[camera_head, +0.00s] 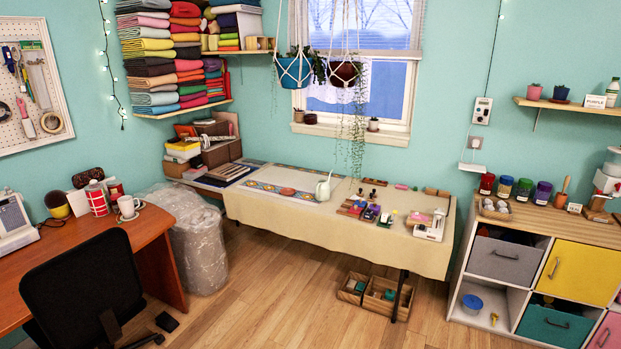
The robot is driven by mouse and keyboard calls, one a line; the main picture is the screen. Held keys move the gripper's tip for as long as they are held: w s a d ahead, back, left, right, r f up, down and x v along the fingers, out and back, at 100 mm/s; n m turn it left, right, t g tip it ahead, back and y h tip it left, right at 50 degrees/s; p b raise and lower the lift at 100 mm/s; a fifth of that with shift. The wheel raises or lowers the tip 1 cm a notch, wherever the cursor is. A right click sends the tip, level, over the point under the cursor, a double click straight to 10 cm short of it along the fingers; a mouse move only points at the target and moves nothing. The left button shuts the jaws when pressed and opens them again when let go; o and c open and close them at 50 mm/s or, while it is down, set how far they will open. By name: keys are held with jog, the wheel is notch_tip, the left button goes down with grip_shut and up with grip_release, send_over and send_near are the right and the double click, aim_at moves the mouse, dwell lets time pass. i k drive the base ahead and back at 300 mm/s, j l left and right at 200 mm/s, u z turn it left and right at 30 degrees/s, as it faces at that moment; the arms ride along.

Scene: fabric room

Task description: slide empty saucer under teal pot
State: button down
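A blue-teal pot (294,72) hangs in a white macrame holder in front of the window. I cannot tell which of the two is the teal pot. No empty saucer can be made out for certain. A small flat reddish round thing (287,191) lies on the patterned runner of the long table, but it is too small to identify. My gripper is not in view.
The cloth-covered table (330,225) stands under the window with a white watering can (324,187) and small items on it. A black chair (80,290) is by the desk at left. A cube cabinet (497,290) stands right. The wooden floor (270,290) between is mostly clear.

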aim_at(286, 191)
jog(key=i, duration=2)
jog(key=i+u, duration=0.25)
jog(key=i, duration=0.2)
jog(key=i+l+u, duration=0.2)
jog(key=i, duration=0.25)
jog(key=i+l+u, duration=0.25)
jog(key=i, duration=0.15)
jog(key=i+l+u, duration=0.25)
jog(key=i+l, duration=0.05)
jog(key=i, duration=0.1)
